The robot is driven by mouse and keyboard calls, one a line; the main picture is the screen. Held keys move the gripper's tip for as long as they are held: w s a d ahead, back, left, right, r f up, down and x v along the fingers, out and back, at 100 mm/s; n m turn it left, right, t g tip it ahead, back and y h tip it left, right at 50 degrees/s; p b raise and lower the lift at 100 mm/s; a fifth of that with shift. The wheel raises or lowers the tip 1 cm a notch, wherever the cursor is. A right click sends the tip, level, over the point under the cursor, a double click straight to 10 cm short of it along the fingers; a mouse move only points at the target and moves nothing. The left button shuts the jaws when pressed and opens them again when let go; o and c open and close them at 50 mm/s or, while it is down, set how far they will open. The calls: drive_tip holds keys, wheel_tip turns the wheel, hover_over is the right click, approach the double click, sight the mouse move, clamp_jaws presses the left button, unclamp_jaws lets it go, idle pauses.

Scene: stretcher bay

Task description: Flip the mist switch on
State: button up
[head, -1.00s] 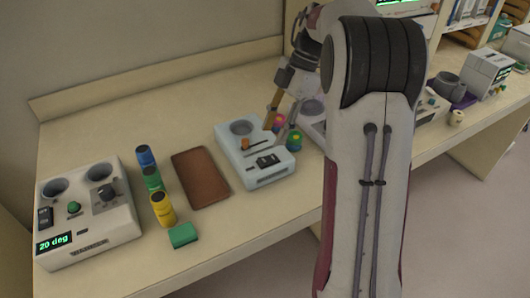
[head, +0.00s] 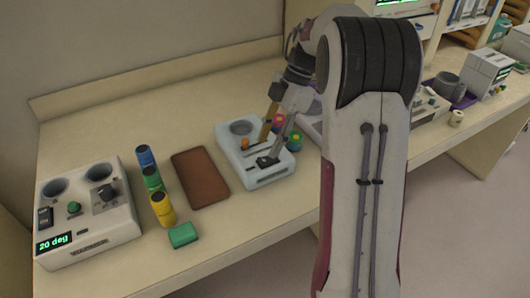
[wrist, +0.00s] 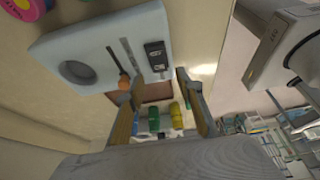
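A pale blue-white device (head: 226,140) stands on the counter, with a round well, an orange-knobbed slider and a black switch (wrist: 155,50) on its top. I cannot read a mist label or tell the switch's position. In the wrist view my gripper (wrist: 160,78) is open and empty, and the switch shows just beyond the gap between the fingertips. The slider's orange knob (wrist: 124,82) is close to the left fingertip. I cannot tell whether either touches.
A brown tray (head: 200,178) lies left of the device. Blue, green and yellow cylinders (head: 161,209) and a green block (head: 183,235) are further left. A control box (head: 118,230) reads "20 deg". Pink and green round pieces (head: 294,141) sit close behind the device's right side.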

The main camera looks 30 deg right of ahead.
sight(262, 160)
drive_tip(key=shift+x, duration=2.2)
clamp_jaws()
